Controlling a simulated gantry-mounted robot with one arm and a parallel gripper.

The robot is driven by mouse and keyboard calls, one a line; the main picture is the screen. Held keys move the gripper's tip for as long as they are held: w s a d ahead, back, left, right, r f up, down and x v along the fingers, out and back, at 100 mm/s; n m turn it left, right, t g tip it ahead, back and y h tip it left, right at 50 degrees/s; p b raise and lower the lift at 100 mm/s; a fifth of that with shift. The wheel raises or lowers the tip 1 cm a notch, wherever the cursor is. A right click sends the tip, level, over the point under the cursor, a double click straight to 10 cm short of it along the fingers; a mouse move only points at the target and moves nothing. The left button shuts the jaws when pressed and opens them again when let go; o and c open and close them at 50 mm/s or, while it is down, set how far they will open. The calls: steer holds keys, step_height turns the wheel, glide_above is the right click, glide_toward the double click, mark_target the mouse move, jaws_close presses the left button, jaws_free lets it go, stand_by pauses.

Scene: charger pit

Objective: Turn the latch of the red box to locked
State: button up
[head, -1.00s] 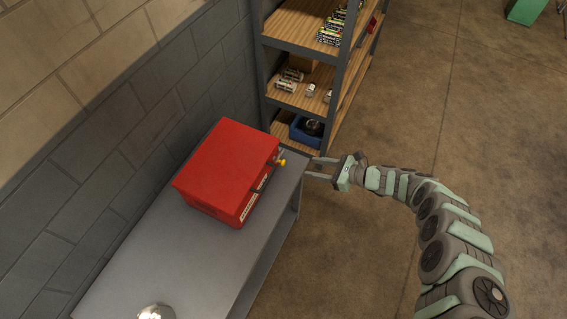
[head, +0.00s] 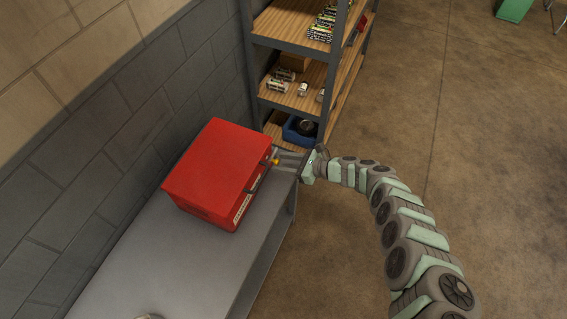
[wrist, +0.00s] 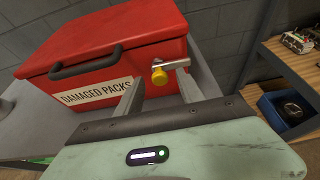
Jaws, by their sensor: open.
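The red box (head: 218,172) sits on a grey bench against the wall, and it also shows in the wrist view (wrist: 110,35). Its front has a dark handle and a label reading "DAMAGED PACKS". The latch (wrist: 172,68) is a light metal lever lying roughly level, with a yellow knob (wrist: 159,77) at its left end. In the head view the yellow knob (head: 276,161) shows at the box's front. My gripper (head: 278,160) is open at the box's front. In the wrist view its two fingers (wrist: 160,90) stand either side of the knob; I cannot tell whether they touch it.
The grey bench (head: 155,250) is mostly clear in front of the box. A shelf unit (head: 290,100) with batteries and a blue bin (head: 298,131) stands just behind. Open floor (head: 480,160) lies to the right.

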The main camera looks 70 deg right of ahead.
steer(key=shift+c, duration=0.4)
jaws_close()
